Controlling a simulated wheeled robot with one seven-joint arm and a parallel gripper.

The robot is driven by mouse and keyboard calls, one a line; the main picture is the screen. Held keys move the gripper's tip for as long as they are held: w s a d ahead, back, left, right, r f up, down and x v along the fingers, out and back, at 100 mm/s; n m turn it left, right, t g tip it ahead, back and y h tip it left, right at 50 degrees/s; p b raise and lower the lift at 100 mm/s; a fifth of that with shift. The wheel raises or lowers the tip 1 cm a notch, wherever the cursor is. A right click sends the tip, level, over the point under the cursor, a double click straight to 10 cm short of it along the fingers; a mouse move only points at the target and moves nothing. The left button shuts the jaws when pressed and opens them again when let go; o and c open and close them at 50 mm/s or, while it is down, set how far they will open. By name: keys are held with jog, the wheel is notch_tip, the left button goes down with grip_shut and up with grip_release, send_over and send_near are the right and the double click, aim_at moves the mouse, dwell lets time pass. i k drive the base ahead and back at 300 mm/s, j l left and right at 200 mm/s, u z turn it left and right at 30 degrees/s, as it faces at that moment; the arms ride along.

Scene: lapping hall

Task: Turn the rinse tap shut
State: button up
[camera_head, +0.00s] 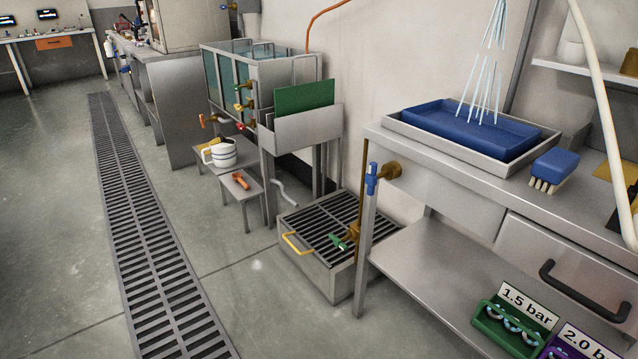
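Water (484,90) falls in several streams into a blue tray (455,133) on that bench. The blue-handled tap is the one nearest this water, but no label names it as the rinse tap. My gripper is not in view.
Several coloured taps sit on the glass tank (230,82). A blue brush (554,168) lies on the bench (440,163). Floor is clear around the drain grate (135,215).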

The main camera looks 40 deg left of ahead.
aim_at(371, 178)
jog(key=u, duration=1.35)
